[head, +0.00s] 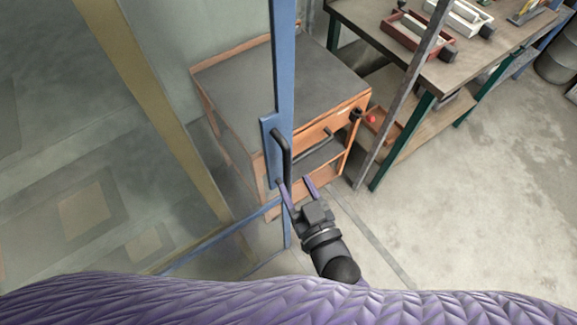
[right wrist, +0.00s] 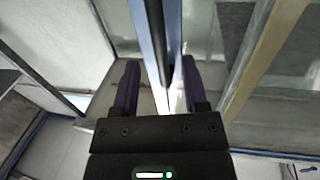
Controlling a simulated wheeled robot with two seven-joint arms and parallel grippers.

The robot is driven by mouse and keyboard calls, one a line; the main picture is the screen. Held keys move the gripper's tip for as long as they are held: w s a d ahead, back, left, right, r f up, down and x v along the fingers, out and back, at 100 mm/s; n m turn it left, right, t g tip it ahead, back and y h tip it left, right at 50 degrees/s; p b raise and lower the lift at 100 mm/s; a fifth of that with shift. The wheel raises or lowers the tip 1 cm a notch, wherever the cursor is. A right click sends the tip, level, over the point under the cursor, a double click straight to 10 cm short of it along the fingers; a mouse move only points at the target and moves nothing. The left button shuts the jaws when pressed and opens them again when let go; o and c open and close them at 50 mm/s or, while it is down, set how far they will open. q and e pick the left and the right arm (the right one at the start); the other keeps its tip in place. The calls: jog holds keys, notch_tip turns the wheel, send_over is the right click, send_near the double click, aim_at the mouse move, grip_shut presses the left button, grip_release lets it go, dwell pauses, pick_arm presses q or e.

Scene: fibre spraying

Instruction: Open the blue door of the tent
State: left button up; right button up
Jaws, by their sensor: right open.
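The blue door (head: 284,70) of the tent has a blue upright frame and a clear panel to its left in the head view. A black bar handle (head: 286,152) is fixed to the blue upright. My right gripper (head: 295,183) is open, with purple fingers at the lower end of the handle. In the right wrist view the open fingers (right wrist: 158,80) point towards the door's blue edge (right wrist: 149,45). The dark handle (right wrist: 167,35) runs down towards the gap between them. Contact with the handle cannot be told. My left gripper is not in view.
An orange cabinet (head: 275,84) with a grey top shows beyond the door. A workbench (head: 465,55) with red and white trays stands at the upper right. A grey post (head: 404,95) rises before it. The concrete floor (head: 470,215) at right is clear.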

jog(key=v, duration=0.4)
jog(key=shift+s+d, duration=0.15)
jog(key=shift+s, duration=0.1)
